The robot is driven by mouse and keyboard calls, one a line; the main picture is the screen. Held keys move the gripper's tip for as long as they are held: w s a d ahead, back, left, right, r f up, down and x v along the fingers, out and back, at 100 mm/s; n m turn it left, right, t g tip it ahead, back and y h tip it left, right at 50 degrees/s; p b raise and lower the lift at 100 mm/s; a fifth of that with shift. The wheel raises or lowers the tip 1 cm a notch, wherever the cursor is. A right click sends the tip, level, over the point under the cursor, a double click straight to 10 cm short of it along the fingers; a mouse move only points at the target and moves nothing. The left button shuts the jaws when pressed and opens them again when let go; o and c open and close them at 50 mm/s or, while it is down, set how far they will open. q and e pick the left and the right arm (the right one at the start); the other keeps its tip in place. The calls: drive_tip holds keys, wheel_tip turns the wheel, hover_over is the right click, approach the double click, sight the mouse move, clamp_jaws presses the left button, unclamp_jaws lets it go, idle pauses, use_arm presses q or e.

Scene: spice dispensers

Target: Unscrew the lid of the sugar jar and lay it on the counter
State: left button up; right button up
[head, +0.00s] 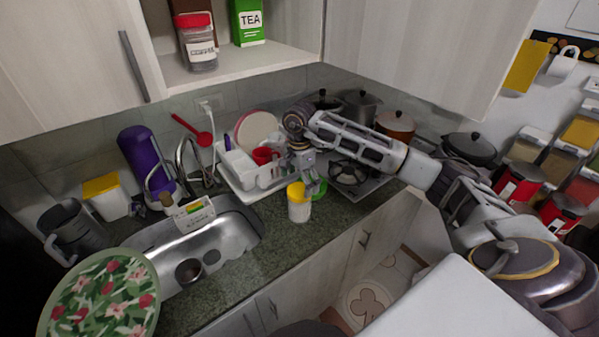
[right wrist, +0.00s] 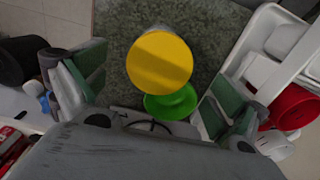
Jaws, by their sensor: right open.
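A white jar with a yellow lid (head: 298,189) stands upright on the dark counter near its front edge. No label on it can be read. The round yellow lid (right wrist: 160,62) sits on it, seen from above in the right wrist view. My right gripper (head: 305,175) is open just above and behind the jar. In the right wrist view its two green-grey fingers are spread wide, with the lid between and ahead of them and apart from both. A green round thing (right wrist: 172,104) lies beside the jar, partly hidden by the lid. My left gripper is not in view.
A white dish rack (head: 243,175) with a red cup stands behind the jar to the left. The stove (head: 358,180) is behind to the right. The sink (head: 225,240) lies to the left. Bare counter (head: 275,240) runs in front-left of the jar.

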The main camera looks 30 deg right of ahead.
sight(300, 190)
drive_tip(key=shift+f+p, duration=0.3)
drive_tip(key=shift+f, duration=1.6)
drive_tip(key=c, duration=1.3)
drive_tip(key=shift+c, duration=0.2)
drive_tip(key=shift+r+p, duration=0.45)
drive_tip(key=shift+r, duration=0.7)
drive_tip(key=shift+r+p, duration=0.75)
drive_tip(key=shift+r, duration=1.15)
